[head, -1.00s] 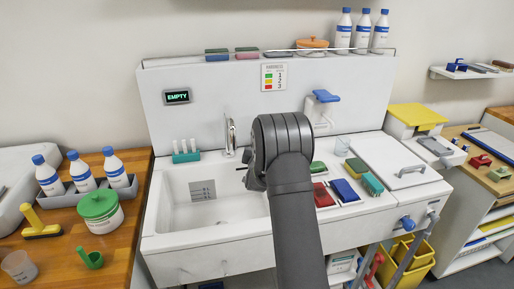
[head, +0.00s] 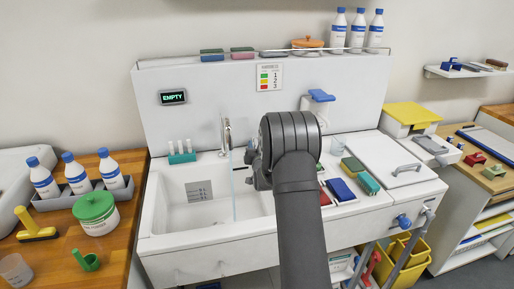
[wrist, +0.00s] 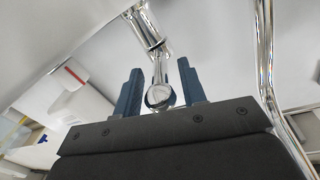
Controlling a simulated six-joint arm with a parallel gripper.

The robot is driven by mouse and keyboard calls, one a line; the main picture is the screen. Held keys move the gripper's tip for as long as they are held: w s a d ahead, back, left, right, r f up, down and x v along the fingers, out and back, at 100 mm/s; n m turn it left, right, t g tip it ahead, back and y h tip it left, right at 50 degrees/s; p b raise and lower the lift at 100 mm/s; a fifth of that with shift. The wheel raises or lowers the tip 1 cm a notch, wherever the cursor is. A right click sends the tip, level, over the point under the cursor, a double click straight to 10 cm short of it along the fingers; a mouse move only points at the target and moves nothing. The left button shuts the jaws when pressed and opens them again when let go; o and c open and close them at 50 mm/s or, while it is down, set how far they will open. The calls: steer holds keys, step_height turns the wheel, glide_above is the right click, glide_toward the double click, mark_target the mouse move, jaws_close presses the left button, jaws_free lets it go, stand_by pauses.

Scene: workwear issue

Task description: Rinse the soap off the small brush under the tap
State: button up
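The chrome tap (head: 226,135) stands at the back of the white sink (head: 155,215). A thin stream of water (head: 234,190) falls from it into the basin. In the wrist view, my gripper (wrist: 160,66) has its two blue-grey fingers apart, with the rounded end of a chrome lever (wrist: 160,96) between them. I cannot tell whether either finger touches it. I cannot pick out the small brush for certain. Nothing is held.
Blue (head: 341,191) and green (head: 368,183) blocks lie on the ledge right of the basin; a red one is mostly hidden behind my arm. A clear cup (head: 338,145) stands behind them. A teal rack (head: 182,157) stands at the basin's back left. The basin is otherwise clear.

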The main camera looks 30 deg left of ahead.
steer(key=r, duration=0.4)
steer(key=shift+d+r, duration=0.25)
steer(key=shift+r, duration=0.1)
steer(key=w+d+r, duration=0.1)
steer(key=d+r, duration=0.5)
steer(key=d, duration=0.5)
steer(key=shift+r, duration=0.15)
steer(key=shift+w, duration=0.1)
steer(key=a+f, duration=0.2)
steer(key=a, duration=0.2)
steer(key=s+a+f, duration=0.1)
steer(key=a+f, duration=0.2)
steer(key=a, duration=0.1)
steer(key=a+f, duration=0.2)
steer(key=a, duration=0.2)
steer(key=shift+s+f, duration=0.15)
steer(key=shift+f, duration=0.15)
steer(key=shift+d+f, duration=0.25)
steer(key=shift+f, duration=1.55)
steer(key=shift+r, duration=0.1)
